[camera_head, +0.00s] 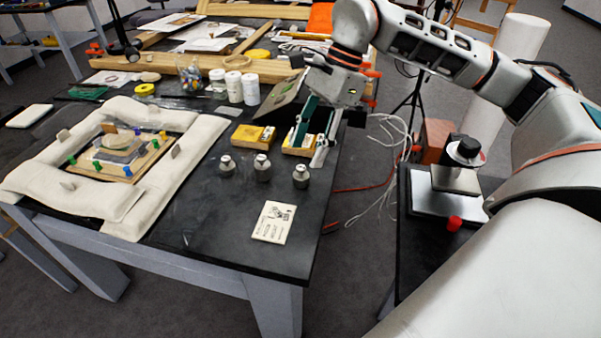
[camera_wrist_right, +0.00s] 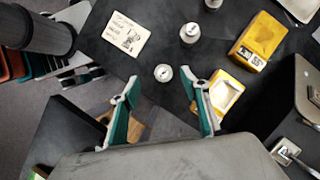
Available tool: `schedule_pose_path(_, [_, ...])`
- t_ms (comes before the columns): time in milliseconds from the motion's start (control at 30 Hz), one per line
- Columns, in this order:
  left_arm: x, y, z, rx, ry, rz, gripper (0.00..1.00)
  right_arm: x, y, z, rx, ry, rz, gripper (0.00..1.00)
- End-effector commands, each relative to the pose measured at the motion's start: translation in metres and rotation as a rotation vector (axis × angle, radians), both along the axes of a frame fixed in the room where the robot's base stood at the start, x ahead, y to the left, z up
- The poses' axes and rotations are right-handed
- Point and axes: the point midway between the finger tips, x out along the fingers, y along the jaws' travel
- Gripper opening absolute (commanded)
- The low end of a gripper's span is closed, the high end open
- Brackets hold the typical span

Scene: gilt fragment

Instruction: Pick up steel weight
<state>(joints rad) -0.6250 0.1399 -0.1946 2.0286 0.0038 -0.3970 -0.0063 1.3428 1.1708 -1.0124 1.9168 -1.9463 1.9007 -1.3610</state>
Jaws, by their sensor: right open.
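Three small steel weights with knobs stand upright in a row on the dark tabletop: a left one (camera_head: 227,166), a middle one (camera_head: 262,168) and a right one (camera_head: 301,177). My right gripper (camera_head: 312,150) is open and empty, pointing down just behind the right weight, by a yellow box. In the right wrist view, one weight (camera_wrist_right: 163,73) shows from above, just beyond the gap between the open fingertips (camera_wrist_right: 160,78). Another weight (camera_wrist_right: 189,34) stands farther off, and a third (camera_wrist_right: 213,4) is cut by the top edge. My left gripper is out of view.
Two yellow boxes (camera_head: 253,136) (camera_wrist_right: 225,92) sit behind the weights, close to my right gripper. A printed card (camera_head: 274,222) lies in front. A padded frame (camera_head: 190,150) occupies the left. The table front is mostly clear; its right edge is near.

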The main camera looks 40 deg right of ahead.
Motion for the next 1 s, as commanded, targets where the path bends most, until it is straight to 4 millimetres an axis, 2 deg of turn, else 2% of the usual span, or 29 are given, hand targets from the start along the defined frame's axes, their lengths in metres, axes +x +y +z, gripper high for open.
schedule_pose_path(33, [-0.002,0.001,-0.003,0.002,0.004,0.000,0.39,0.000,0.002,-0.007,0.000,0.005,0.001,0.46])
schedule_pose_path(233, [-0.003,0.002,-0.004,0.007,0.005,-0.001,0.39,0.002,0.005,-0.021,0.000,0.004,0.000,0.46])
schedule_pose_path(500, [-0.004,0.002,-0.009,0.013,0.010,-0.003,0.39,0.005,0.016,-0.057,0.000,0.005,0.002,0.46])
schedule_pose_path(767, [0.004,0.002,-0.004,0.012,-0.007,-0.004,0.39,0.006,0.017,-0.059,0.001,0.000,0.001,0.46])
schedule_pose_path(933, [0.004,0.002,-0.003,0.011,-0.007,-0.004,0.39,0.006,0.017,-0.059,0.001,0.000,0.000,0.04])
schedule_pose_path(1000, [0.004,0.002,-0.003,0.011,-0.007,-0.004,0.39,0.006,0.017,-0.059,0.001,0.000,0.000,0.04])
